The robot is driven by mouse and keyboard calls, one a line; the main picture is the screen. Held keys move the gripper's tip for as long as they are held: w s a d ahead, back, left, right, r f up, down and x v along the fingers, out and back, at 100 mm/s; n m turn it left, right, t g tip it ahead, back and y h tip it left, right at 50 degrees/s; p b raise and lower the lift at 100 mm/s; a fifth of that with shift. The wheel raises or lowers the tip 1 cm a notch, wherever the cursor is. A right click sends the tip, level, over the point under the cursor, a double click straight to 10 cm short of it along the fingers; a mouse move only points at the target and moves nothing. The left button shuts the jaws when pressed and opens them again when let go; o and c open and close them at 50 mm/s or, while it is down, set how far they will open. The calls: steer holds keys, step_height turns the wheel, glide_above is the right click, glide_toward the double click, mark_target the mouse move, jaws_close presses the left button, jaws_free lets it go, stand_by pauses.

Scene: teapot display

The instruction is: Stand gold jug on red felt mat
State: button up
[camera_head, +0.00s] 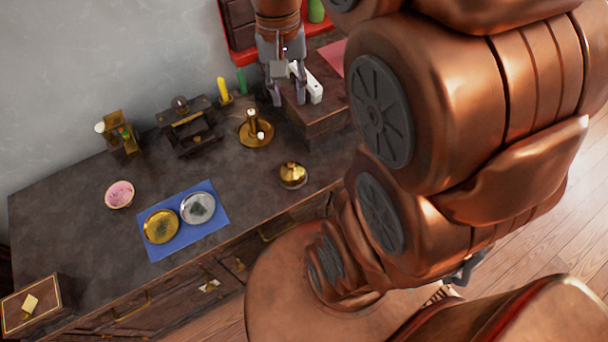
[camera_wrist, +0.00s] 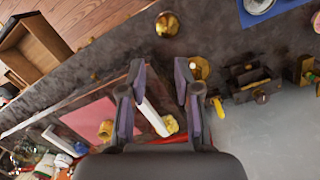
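The red felt mat shows as a pinkish-red flat patch (camera_head: 333,57) on the raised wooden stand, partly hidden by my arm; it is clearer in the wrist view (camera_wrist: 85,122). A small gold vessel (camera_wrist: 106,130) is at the mat's edge in the wrist view. A rounded gold pot (camera_head: 293,175) stands on the dark counter near its front edge, also in the wrist view (camera_wrist: 167,24). I cannot tell which is the jug. My gripper (camera_head: 288,98) is open and empty above the stand's left end; its spread fingers show in the wrist view (camera_wrist: 159,66).
A white bar-like object (camera_head: 307,82) lies under my gripper. Left of it are a brass candle holder (camera_head: 256,132), a yellow candle (camera_head: 222,88) and a dark wooden rack (camera_head: 190,128). A blue mat (camera_head: 180,246) holds two round dishes. The counter's middle is mostly clear.

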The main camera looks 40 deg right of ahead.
steer(key=s+a+f+n, duration=0.2)
steer(key=s+a+n, duration=0.1)
steer(key=s, duration=0.4)
steer(key=s+a+f+n, duration=0.3)
steer(key=s+a, duration=0.1)
steer(key=s, duration=0.3)
steer(key=shift+f, duration=0.3)
steer(key=shift+c, duration=0.2)
